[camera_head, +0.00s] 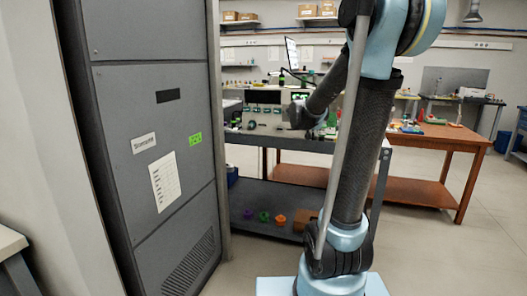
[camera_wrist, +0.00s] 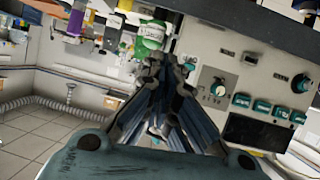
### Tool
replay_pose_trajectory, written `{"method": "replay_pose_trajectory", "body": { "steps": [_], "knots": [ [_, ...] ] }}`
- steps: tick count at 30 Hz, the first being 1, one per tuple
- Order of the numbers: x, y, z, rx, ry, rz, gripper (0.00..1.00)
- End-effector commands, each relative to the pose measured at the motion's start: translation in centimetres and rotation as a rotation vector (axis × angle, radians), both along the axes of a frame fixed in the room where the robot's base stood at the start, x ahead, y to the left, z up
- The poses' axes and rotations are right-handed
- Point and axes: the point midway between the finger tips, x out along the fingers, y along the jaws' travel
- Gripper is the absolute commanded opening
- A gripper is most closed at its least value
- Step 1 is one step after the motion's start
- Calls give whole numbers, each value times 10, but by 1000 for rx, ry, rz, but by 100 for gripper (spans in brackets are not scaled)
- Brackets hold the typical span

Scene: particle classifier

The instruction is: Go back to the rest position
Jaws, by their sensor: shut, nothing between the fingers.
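My gripper (camera_wrist: 165,65) points at the front of a grey instrument in the wrist view. Its two dark fingers lie together and hold nothing. The instrument's panel (camera_wrist: 190,42) carries a dial, several teal buttons and a dark display. A white container with a green lid and label (camera_wrist: 150,36) shows just beyond the fingertips; I cannot tell the gap. In the head view my arm reaches over the cart toward the instrument (camera_head: 262,112), and the fingers cannot be made out there.
A grey cart (camera_head: 262,192) bears the instrument; purple, green and orange pieces (camera_head: 264,217) and a brown block sit on its lower shelf. A tall grey cabinet (camera_head: 150,110) stands close at left. A wooden table (camera_head: 455,136) stands behind right. The right floor is clear.

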Motion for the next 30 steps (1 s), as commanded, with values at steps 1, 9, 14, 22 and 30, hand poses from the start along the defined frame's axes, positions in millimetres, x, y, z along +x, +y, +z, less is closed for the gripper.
{"method": "replay_pose_trajectory", "body": {
  "steps": [1,9,14,22,30],
  "knots": [
    [-20,-6,-6,4,38,-12,0],
    [-121,-20,-50,32,266,-29,0],
    [-182,-19,-81,60,405,-6,0],
    [-282,-1,-136,123,636,90,0],
    [-373,31,-189,199,835,249,0]
  ]
}}
